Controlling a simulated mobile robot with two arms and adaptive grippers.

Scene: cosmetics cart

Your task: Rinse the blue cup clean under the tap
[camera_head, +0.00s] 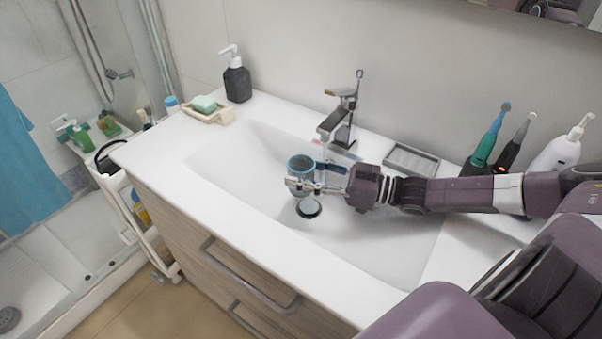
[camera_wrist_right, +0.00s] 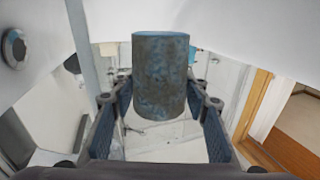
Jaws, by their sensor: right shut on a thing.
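The blue cup (camera_head: 301,163) is over the sink basin, in front of and a little left of the tap (camera_head: 341,117). In the right wrist view the cup (camera_wrist_right: 160,72) shows mottled grey-brown dirt over its blue side. My right gripper (camera_head: 305,184) is shut on the cup and holds it roughly upright, above the drain (camera_head: 309,207). The cup is apart from the spout. I cannot clearly tell whether water is running. My left gripper is not in view.
The white sink (camera_head: 235,165) has a soap dish (camera_head: 208,113) and dark soap dispenser (camera_head: 237,80) at the back left. A grey tray (camera_head: 411,159), toothbrushes (camera_head: 488,140) and white bottle (camera_head: 560,152) stand right of the tap. The basin's left side is free.

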